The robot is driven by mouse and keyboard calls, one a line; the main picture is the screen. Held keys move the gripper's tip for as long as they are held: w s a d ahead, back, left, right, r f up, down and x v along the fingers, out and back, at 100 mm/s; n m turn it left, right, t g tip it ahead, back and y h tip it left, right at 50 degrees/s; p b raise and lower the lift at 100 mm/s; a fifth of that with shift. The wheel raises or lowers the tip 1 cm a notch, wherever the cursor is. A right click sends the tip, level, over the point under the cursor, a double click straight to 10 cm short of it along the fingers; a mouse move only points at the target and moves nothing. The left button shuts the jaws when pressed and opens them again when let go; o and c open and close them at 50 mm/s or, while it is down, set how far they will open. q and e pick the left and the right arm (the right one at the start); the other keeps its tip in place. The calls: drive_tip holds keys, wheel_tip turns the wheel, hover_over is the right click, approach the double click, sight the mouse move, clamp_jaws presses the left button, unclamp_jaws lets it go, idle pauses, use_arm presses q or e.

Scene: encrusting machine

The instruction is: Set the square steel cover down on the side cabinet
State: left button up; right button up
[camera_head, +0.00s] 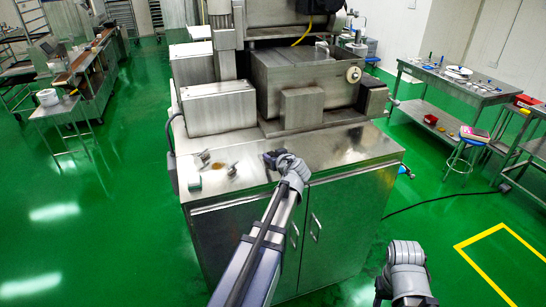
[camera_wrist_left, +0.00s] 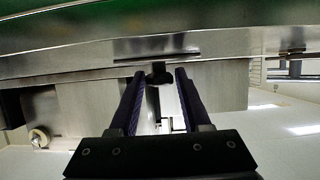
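I cannot single out the square steel cover for certain. A square steel housing (camera_head: 295,80) with a small handle on top (camera_head: 322,50) stands on the machine. My left gripper (camera_head: 272,158) is over the front part of this top. In the left wrist view its two dark fingers (camera_wrist_left: 160,80) are apart, with a gap between them. A small dark shape shows at the fingertips; I cannot tell whether it is a thing or a reflection. My right gripper is out of view.
Small metal parts (camera_head: 204,156) and a small greenish block (camera_head: 195,183) lie on the cabinet top's left. A closed steel box (camera_head: 218,108) stands behind them. A steel table (camera_head: 455,85) with dishes is at right.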

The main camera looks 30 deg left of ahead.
use_arm(q)
drive_tip(key=o, duration=0.3)
drive_tip(key=shift+r+p, duration=0.3)
drive_tip(key=p+v, duration=0.4)
drive_tip(key=v, duration=0.8)
drive_tip(key=shift+w+d+f, duration=0.1)
drive_tip(key=s+d+f+m+g+h, duration=0.3)
drive_tip(key=s+d, duration=0.3)
drive_tip(key=d, duration=0.3)
drive_tip(key=s+d+f+m+g+h, duration=0.3)
drive_tip(key=s+d+f+m, duration=0.3)
drive_tip(key=d, duration=0.4)
drive_tip(key=s+d+f+m+g+h, duration=0.3)
drive_tip(key=s+d+f+m, duration=0.1)
drive_tip(key=s+d, duration=0.4)
drive_tip(key=shift+d+f+m, duration=0.2)
drive_tip(key=shift+d+m, duration=0.1)
drive_tip(key=shift+d, duration=0.5)
